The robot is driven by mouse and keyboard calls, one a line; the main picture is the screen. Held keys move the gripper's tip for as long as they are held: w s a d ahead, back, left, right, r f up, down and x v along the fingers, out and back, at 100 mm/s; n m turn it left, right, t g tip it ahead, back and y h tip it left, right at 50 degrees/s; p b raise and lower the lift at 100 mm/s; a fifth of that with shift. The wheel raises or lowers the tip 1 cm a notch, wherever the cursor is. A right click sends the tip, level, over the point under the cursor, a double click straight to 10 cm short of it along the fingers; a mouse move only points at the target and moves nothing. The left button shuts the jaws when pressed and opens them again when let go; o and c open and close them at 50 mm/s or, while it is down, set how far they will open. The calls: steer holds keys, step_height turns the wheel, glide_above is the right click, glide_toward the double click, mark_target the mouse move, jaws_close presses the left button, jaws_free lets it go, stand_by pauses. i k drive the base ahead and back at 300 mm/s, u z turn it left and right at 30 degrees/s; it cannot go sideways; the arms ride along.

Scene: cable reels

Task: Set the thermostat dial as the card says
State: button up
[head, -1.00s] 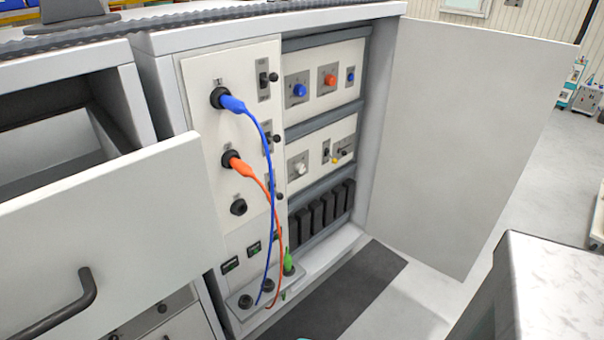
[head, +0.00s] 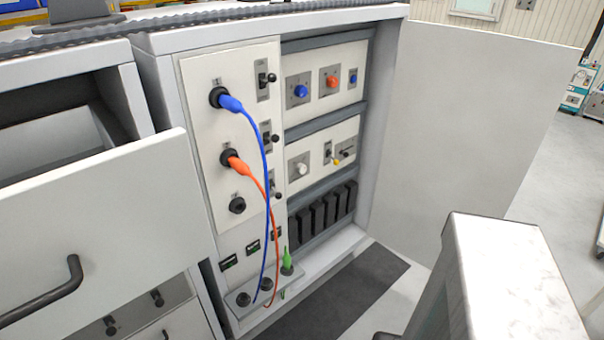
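In the head view an open cabinet holds a rack with two pale panels. The upper panel has a blue knob (head: 300,91), an orange-red knob (head: 333,82) and a small blue knob (head: 353,77). The lower panel has a white knob (head: 302,169), a small switch (head: 328,152) and a lever with a yellow tip (head: 338,161). I cannot tell which of these is the thermostat dial, and their markings are too small to read. I see no card that I can make out. My gripper is not in view.
A blue plug (head: 231,103) and an orange plug (head: 237,162) sit in sockets, their cables hanging across the left panel. The cabinet door (head: 460,130) stands open at right. An open drawer (head: 110,220) juts out at left. A pale block (head: 510,265) stands at lower right.

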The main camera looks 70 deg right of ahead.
mark_target(301, 168)
steer(key=u, duration=0.25)
steer(key=k, duration=0.7)
steer(key=z, duration=1.15)
steer(key=i, duration=0.6)
steer(key=u, duration=0.05)
steer(key=k, duration=0.2)
steer(key=z, duration=0.2)
